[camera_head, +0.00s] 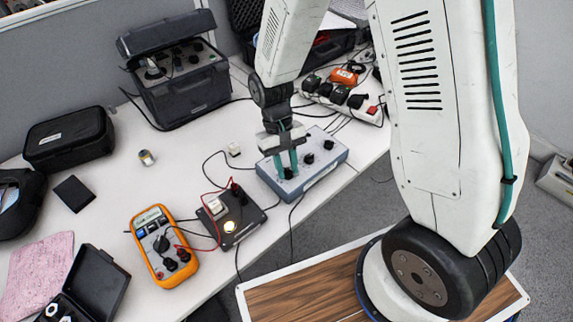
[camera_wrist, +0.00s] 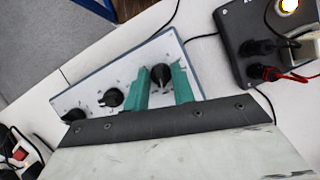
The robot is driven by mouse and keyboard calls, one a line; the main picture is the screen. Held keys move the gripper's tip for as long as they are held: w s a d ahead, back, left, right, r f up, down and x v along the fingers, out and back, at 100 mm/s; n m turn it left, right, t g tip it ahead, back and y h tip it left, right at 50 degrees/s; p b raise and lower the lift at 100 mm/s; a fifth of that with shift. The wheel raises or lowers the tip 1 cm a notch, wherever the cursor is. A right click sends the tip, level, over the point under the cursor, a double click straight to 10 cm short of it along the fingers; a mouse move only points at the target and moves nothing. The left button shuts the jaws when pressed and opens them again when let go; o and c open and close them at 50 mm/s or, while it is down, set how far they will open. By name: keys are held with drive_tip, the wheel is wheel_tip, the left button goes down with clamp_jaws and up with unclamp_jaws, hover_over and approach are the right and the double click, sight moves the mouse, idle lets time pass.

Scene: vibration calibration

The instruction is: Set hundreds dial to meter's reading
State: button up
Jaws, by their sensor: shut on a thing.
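The grey-blue dial box (camera_head: 325,178) lies near the table's right edge, with three black knobs on its light top. My gripper (camera_head: 287,172) reaches down from above, its teal fingers shut on the end knob (camera_wrist: 162,74) nearest the lamp box. The middle knob (camera_head: 309,158) and far knob (camera_head: 328,145) are free. The dial box (camera_wrist: 90,82) and its knobs also show in the wrist view. Scale marks are too small to read, so I cannot tell which knob is hundreds. The orange meter (camera_head: 138,228) lies at the front; its display is too small to read.
A black lamp box (camera_head: 247,216) with a lit lamp and red and black leads sits between meter and dial box. A power strip (camera_head: 372,113) with plugs stands behind. A large open case (camera_head: 180,98) is at the back left. Cables lie around the dial box.

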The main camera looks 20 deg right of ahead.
drive_tip(key=o, duration=1)
drive_tip(key=shift+r, duration=0.1)
drive_tip(key=v, duration=0.7)
drive_tip(key=shift+w+r, duration=0.2)
drive_tip(key=shift+r, duration=0.1)
drive_tip(key=s+d+r+t, duration=0.2)
drive_tip(key=s+d+r, duration=0.1)
drive_tip(key=s+r, duration=0.3)
drive_tip(key=s+d+r+t, duration=0.2)
drive_tip(key=s+d+r, duration=0.1)
drive_tip(key=s+r, duration=0.4)
drive_tip(key=s+d+r+m+t, duration=0.1)
drive_tip(key=s+d+r, duration=0.2)
drive_tip(key=s+r, duration=0.3)
drive_tip(key=shift+s+d+r+t, duration=0.1)
drive_tip(key=shift+d+r+t, duration=0.1)
drive_tip(key=shift+r, duration=0.25)
drive_tip(key=shift+s+d+r+t, duration=0.1)
drive_tip(key=shift+d+r+t, duration=0.1)
drive_tip(key=shift+r, duration=0.25)
